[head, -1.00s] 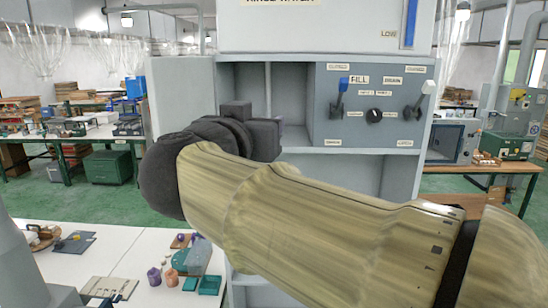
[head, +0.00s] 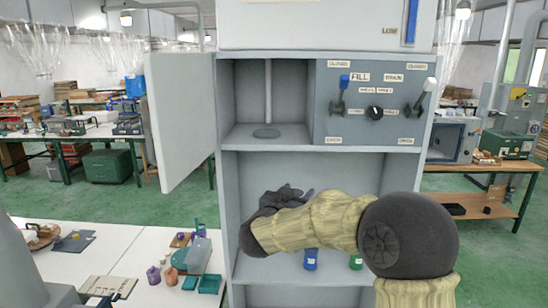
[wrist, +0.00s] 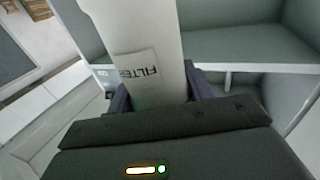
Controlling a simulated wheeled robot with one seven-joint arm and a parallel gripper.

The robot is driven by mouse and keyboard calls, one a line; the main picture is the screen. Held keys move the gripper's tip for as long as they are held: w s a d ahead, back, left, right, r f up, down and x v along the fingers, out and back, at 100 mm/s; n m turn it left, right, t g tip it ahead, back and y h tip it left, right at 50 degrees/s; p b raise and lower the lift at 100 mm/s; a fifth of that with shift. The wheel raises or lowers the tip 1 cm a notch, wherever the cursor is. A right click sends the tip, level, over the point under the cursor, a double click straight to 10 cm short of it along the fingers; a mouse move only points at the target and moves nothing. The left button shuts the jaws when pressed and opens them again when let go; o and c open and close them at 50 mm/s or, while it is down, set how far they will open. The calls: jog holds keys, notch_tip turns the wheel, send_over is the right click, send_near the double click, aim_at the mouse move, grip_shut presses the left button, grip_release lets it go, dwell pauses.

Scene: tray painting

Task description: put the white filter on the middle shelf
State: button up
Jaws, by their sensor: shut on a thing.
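The white filter (wrist: 135,30) carries a label reading FILTER and stands between the fingers of my gripper (wrist: 150,95) in the wrist view. My gripper (head: 285,197) is shut on it. In the head view the gripper is in front of or inside the cabinet compartment below the control panel, and my arm hides part of that space. I cannot make out the filter there. The shelf board of this compartment (head: 290,275) shows below the arm. The gripper is above the board, apart from it.
A blue container (head: 311,260) and a green container (head: 355,262) stand low in that compartment. The upper compartment (head: 290,140) holds a thin upright pipe over a dark disc. Its door (head: 180,120) hangs open to the left. A white table (head: 90,255) with small items is at left.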

jog(key=w+d+f+n+y, duration=0.1)
jog(key=d+f, duration=0.2)
jog(key=f, duration=0.6)
jog(key=w+d+f+n+t+y, duration=0.1)
jog(key=d+f+y, duration=0.15)
jog(key=f, duration=0.65)
jog(key=w+d+f+n+y, duration=0.1)
jog(key=d+f, duration=0.2)
jog(key=f, duration=0.6)
jog(key=s+d+f+n+y+b, duration=0.1)
jog(key=s+f+n+y, duration=0.1)
jog(key=s+f, duration=1.2)
notch_tip(320, 180, down, 4)
jog(key=shift+s+r+t+y, duration=0.25)
jog(key=shift+t+y, duration=0.15)
jog(key=shift+y, duration=0.25)
jog(key=s+f, duration=0.4)
jog(key=f, duration=0.1)
jog(key=shift+s+f, duration=0.2)
jog(key=shift+f, duration=0.1)
